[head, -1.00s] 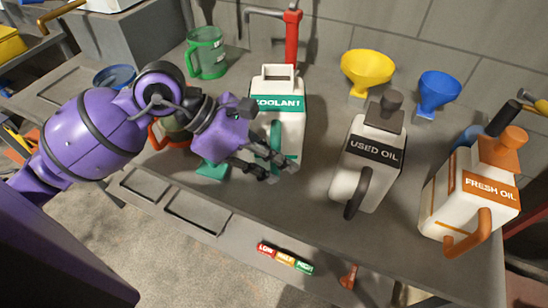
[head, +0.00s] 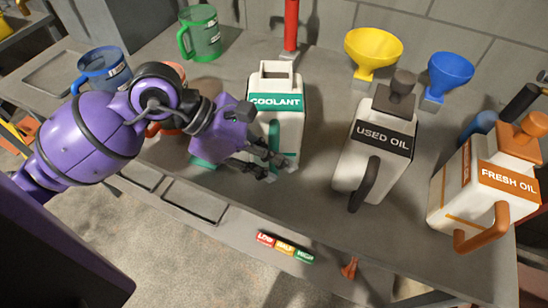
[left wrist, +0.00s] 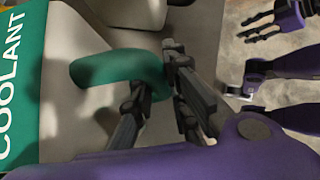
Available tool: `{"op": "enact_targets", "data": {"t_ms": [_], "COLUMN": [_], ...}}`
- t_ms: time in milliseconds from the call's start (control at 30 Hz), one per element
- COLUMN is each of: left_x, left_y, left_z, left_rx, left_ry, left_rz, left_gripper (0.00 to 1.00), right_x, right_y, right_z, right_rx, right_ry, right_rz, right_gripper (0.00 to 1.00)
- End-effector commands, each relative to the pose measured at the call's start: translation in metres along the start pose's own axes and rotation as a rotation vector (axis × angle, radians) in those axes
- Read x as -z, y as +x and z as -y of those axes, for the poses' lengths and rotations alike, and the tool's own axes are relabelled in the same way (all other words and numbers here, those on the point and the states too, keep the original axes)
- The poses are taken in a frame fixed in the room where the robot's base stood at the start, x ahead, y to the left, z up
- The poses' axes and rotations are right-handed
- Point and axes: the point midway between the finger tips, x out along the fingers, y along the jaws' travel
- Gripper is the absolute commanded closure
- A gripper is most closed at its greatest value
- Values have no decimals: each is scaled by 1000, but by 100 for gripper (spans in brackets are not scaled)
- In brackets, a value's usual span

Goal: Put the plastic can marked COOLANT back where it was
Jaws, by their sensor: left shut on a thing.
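The white plastic can marked COOLANT (head: 290,125), with a green label, is upright at the middle of the bench. My left gripper (head: 268,166) is shut on its green handle (head: 273,140). In the left wrist view, the green handle (left wrist: 120,68) runs between the dark fingers (left wrist: 158,95). I cannot tell whether the can's base touches the bench. A green patch (head: 200,162) shows on the bench left of the can, partly hidden by my left gripper. My right gripper (left wrist: 268,26) shows only in the left wrist view, with its fingers apart and empty.
The USED OIL can (head: 375,150) and FRESH OIL can (head: 485,190) stand to the right. A yellow funnel (head: 373,50) and blue funnel (head: 449,72) are behind. A green mug (head: 202,35) and blue mug (head: 103,70) stand left. LOW, HALF, HIGH tags (head: 285,247) are at the front.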

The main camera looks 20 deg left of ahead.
Motion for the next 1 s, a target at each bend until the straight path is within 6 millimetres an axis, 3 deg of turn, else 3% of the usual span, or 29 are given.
{"op": "enact_targets", "data": {"t_ms": [33, 167, 567, 1000], "left_x": [1, 0, -2, -1], "left_y": [1, 0, -5, -90], "left_z": [0, 0, -1, 0], "left_rx": [0, 0, -2, -3], "left_ry": [-1, 0, 0, -2], "left_rz": [-1, 0, 0, -3], "left_gripper": [83, 67, 67, 67], "right_x": [-2, -2, -4, -3], "right_y": [1, 0, 0, 0], "right_z": [0, 0, -1, -1], "right_rx": [0, 0, -1, 0], "right_ry": [0, -1, 0, -1], "right_rz": [2, 4, 8, 6], "right_gripper": [60, 60, 60, 60]}}
